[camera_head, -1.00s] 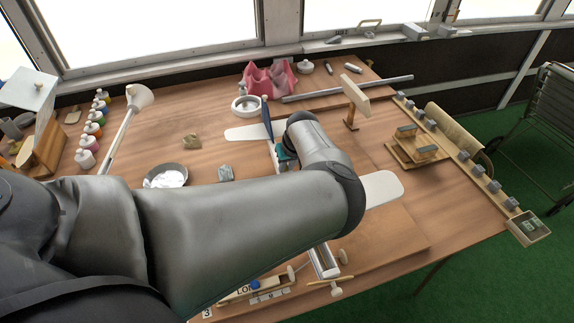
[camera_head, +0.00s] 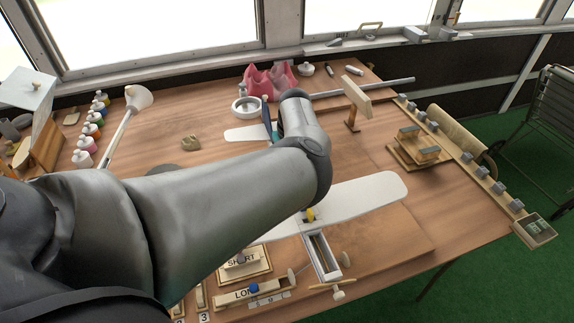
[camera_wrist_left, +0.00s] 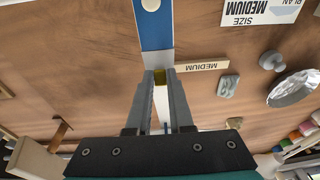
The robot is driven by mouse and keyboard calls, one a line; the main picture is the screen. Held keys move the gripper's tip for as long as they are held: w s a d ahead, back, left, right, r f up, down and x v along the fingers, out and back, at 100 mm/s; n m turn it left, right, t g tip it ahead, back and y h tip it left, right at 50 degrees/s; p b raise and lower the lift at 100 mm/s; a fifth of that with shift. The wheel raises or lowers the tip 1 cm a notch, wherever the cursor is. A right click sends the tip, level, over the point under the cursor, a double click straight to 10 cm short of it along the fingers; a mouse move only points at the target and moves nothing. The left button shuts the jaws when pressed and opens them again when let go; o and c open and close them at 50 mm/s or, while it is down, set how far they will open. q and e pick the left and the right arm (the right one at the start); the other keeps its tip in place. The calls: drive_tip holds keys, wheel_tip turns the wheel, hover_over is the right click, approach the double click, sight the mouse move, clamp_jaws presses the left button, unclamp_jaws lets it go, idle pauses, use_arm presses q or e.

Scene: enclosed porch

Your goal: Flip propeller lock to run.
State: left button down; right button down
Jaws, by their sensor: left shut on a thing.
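A model plane lies on the table with a white wing (camera_head: 370,193) and a blue upright fin (camera_head: 267,112) at its far end. A thin tan propeller (camera_head: 328,286) shows at its near end. In the left wrist view a blue panel with a white dot (camera_wrist_left: 153,25) lies just beyond my left gripper (camera_wrist_left: 160,82). Its fingers are shut on a small yellow piece at their tips, with a white strip between them. In the head view my arm hides this grip. I cannot make out which part is the propeller lock. My right gripper is not in view.
Wooden blocks on a board (camera_head: 415,150) and a long rail of grey blocks (camera_head: 470,165) stand at the right. Paint bottles (camera_head: 88,140) and a white lamp (camera_head: 132,105) stand at the left. A SHORT sign block (camera_head: 245,263) sits at the front.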

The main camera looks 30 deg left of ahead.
use_arm(q)
drive_tip(key=shift+s+f, duration=0.1)
drive_tip(key=c, duration=0.8)
unclamp_jaws()
wheel_tip(320, 180, up, 15)
drive_tip(key=s+d+p, duration=0.1)
drive_tip(key=d+p, duration=0.1)
drive_tip(key=p, duration=0.1)
drive_tip(key=shift+d, duration=0.1)
